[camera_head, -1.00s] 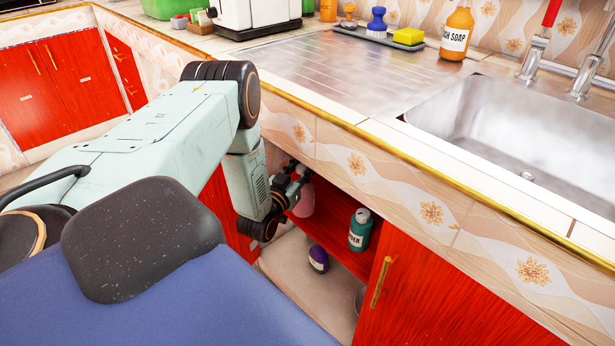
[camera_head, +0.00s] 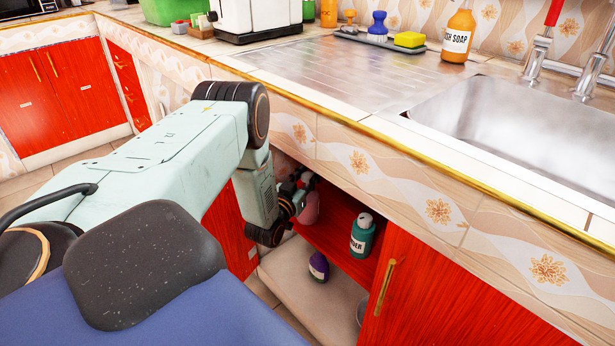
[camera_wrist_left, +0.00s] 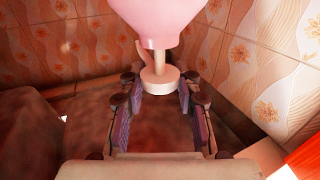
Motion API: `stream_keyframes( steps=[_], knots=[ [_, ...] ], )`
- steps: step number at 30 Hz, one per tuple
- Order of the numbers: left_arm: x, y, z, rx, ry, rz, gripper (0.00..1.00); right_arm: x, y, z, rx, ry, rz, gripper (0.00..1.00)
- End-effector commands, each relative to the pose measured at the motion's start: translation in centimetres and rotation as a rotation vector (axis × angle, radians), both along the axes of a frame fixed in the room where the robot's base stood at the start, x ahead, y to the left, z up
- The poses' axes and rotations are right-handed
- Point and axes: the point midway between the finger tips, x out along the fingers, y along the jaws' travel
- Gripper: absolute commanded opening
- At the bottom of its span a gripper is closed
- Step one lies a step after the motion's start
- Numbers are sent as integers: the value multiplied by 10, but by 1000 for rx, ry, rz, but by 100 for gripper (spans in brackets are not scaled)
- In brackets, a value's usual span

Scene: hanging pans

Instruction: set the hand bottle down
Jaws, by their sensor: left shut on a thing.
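The hand bottle is pink with a pale pump top. In the head view the pink bottle (camera_head: 312,208) shows inside the open cabinet under the counter, partly hidden by my left gripper (camera_head: 291,197). In the left wrist view the pink body (camera_wrist_left: 157,18) fills the top middle, with its pale pump between the fingers of my left gripper (camera_wrist_left: 156,98). The gripper is shut on the bottle. The bottle's base is out of the wrist view, and I cannot tell whether it touches the shelf. My right gripper is not in view.
A green bottle (camera_head: 362,236) stands on the red cabinet shelf (camera_head: 330,232), right of the pink bottle. A purple bottle (camera_head: 319,267) stands lower, on the cabinet floor (camera_head: 310,295). A red cabinet door (camera_head: 450,300) is at the right, and the counter edge (camera_head: 420,160) runs above.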

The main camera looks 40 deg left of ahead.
Motion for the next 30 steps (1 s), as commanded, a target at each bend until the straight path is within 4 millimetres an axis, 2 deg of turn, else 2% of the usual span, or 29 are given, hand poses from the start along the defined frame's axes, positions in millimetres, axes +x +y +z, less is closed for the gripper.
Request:
stream_keyframes(
  steps=[1, 2, 9, 20, 23, 30],
  knots=[
    [1, 0, -1, 1, -4, 0, 0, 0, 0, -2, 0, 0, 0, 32],
    [0, 0, -2, 0, 0, 0, 35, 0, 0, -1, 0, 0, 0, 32],
    [0, 0, -1, 0, 0, 0, 55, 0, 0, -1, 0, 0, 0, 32],
    [0, 0, 1, 0, 0, 0, 55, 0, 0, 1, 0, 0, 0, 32],
    [-11, -3, 2, -1, 4, 0, 55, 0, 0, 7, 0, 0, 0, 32],
    [-58, -17, 2, -2, 6, 0, 55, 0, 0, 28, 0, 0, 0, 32]
  ],
)
